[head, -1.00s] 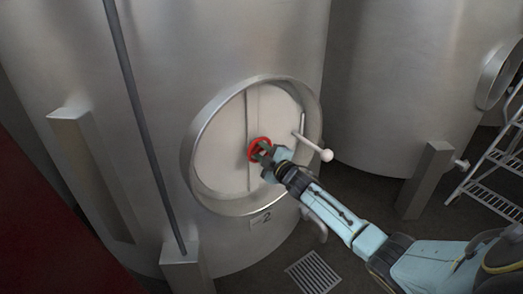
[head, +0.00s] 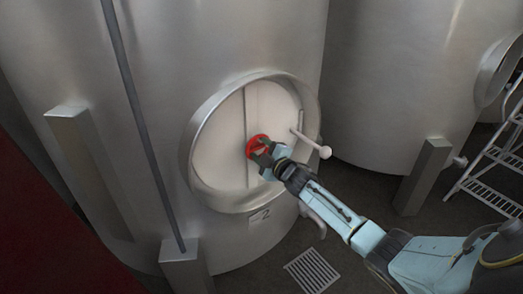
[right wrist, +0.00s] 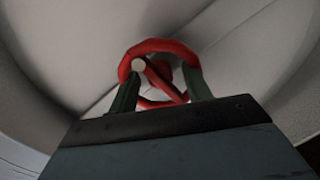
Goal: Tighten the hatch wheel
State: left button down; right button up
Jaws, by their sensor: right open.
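The red hatch wheel (head: 257,144) sits at the middle of the round pale hatch (head: 222,140) on the steel tank (head: 230,40). My right gripper (head: 263,154) is at the wheel, partly covering its lower right. The two green fingers of my right gripper (right wrist: 158,90) stand apart, one at each side of the wheel. I cannot tell whether they touch the rim. My left gripper is not in view.
A pale handle with a ball end (head: 325,152) sticks out from the hatch's right side. A steel rim (head: 187,165) surrounds the hatch. A second tank (head: 400,70) and a metal step ladder (head: 492,165) stand at the right. A floor grate (head: 312,271) lies below.

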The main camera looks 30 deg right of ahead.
jog(key=shift+s, duration=0.1)
jog(key=s+p, duration=0.1)
jog(key=s, duration=1.2)
jog(key=shift+d, duration=0.15)
jog(key=s+a+f+m+g+h, duration=0.1)
jog(key=s+f+m+g, duration=0.15)
jog(key=s+f, duration=0.6)
jog(key=s+a+f+m+g, duration=0.2)
jog(key=s+f+g, duration=0.1)
jog(key=f, duration=1)
jog(key=s+a+f+m+g+h, duration=0.1)
jog(key=s+f+m+g, duration=0.3)
jog(key=f, duration=0.7)
jog(key=s+a+f+g, duration=0.2)
jog(key=s+f, duration=0.3)
jog(key=s, duration=0.5)
jog(key=s+a+f+m+g+y, duration=0.1)
jog(key=s+a+f+g, duration=0.2)
jog(key=s, duration=0.7)
jog(key=s+a+f+m+g, duration=0.1)
jog(key=s+a+f+g, duration=0.1)
jog(key=s+a+f, duration=0.4)
jog(key=s+f, duration=0.1)
jog(key=s, duration=0.4)
jog(key=shift+y, duration=0.3)
